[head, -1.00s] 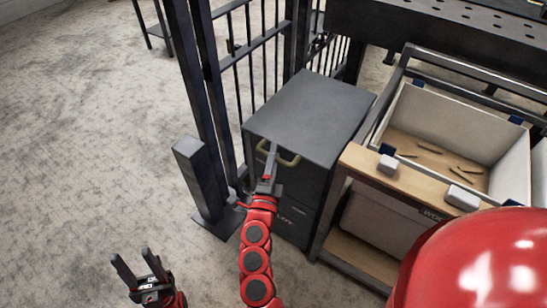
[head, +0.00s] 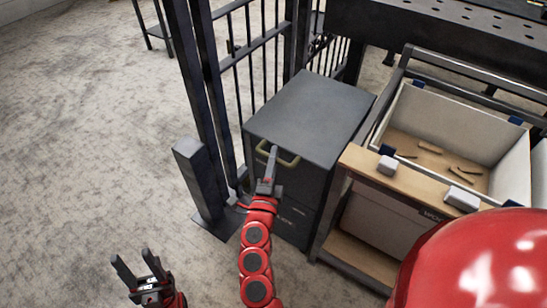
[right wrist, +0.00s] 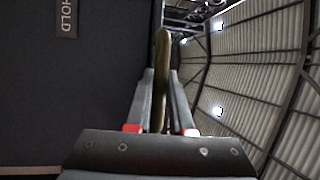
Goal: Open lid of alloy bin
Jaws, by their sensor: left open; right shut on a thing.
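The alloy bin (head: 312,105) is a dark grey box with a flat top, standing beside the barred gate. A brass-coloured loop handle (head: 290,162) sits high on its front face; it also shows in the right wrist view (right wrist: 162,50). My right gripper (head: 272,152) is shut on this handle, with the bar running between its two fingers (right wrist: 161,90). The lid lies about level, and I see no clear gap under it. The lettering low on the bin's front is partly covered by my right arm. My left gripper (head: 132,256) is open and empty above the floor.
The gate (head: 265,60) and a short dark post (head: 200,180) stand left of the bin. At right, a wooden-fronted rack (head: 375,175) holds a white tray (head: 470,128) with small brown pieces. The floor at left is clear.

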